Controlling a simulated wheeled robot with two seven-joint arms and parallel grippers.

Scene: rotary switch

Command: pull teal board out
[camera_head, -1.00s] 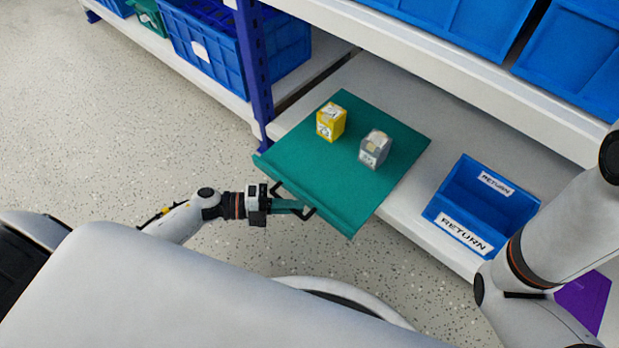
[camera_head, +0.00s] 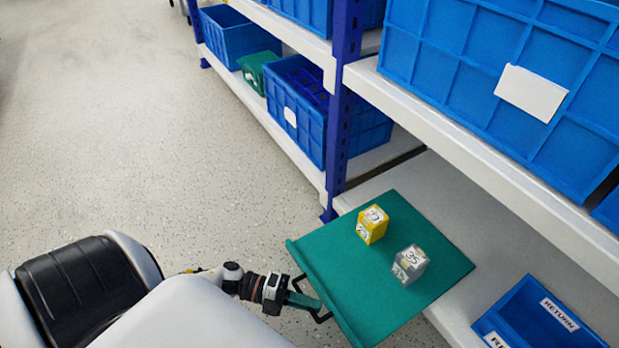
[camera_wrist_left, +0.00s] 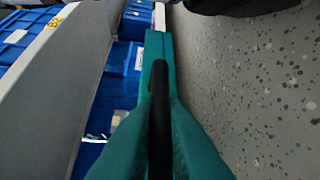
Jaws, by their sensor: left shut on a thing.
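The teal board (camera_head: 345,262) lies flat on the lower white shelf and sticks out over the shelf's front edge. A yellow box (camera_head: 372,225) and a grey box (camera_head: 410,265) stand on it. A black handle (camera_head: 322,316) is on its front edge. My left gripper (camera_head: 300,299) is at that front edge, shut on the handle. In the left wrist view the dark handle bar (camera_wrist_left: 160,110) runs between the teal fingers (camera_wrist_left: 158,60). The right gripper is not in view.
A blue return bin (camera_head: 540,318) stands on the shelf to the right of the board. A blue upright post (camera_head: 341,110) rises behind the board's left side. Speckled floor in front is clear.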

